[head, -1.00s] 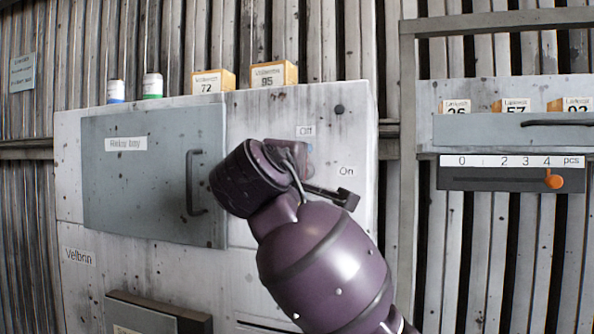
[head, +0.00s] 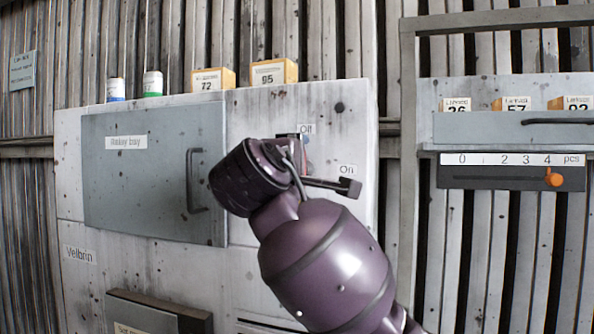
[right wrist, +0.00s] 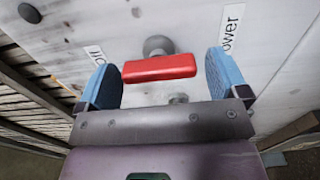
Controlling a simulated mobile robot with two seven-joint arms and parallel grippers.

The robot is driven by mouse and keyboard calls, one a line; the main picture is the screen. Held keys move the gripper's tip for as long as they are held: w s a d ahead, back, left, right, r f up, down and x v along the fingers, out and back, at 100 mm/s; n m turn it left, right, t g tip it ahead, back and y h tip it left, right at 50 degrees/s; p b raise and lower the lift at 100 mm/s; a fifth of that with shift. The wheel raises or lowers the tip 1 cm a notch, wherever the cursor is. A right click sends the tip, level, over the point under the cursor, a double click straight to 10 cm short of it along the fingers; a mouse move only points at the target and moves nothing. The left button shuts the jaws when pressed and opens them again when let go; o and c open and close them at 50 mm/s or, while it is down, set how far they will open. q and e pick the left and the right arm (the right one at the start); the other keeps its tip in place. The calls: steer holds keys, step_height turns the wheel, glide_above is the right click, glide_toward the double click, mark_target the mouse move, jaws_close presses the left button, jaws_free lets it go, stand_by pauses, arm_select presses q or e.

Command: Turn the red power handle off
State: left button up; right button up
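The red power handle (right wrist: 160,67) is a short red bar on a round grey mount on the pale cabinet (head: 262,115). In the right wrist view it lies between the blue finger pads of my right gripper (right wrist: 160,64). The gripper is open, with a gap visible between the handle and the right pad; the left pad is very close to the handle's end, and I cannot tell if it touches. In the head view my right arm hides most of the handle, near the "Off" label (head: 306,128) and the "On" label (head: 347,170). My left gripper is not in view.
A grey relay bay door (head: 150,190) with a dark handle (head: 193,182) is left of my arm. Cans and yellow boxes (head: 275,72) stand on the cabinet top.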

steer(key=shift+o, duration=0.3)
steer(key=shift+s, duration=0.1)
arm_select(q)
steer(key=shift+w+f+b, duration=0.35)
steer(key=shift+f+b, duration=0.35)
steer(key=shift+b, duration=0.55)
arm_select(e)
steer(key=v, duration=1)
steer(key=shift+s, duration=0.35)
steer(key=shift+a+r, duration=0.1)
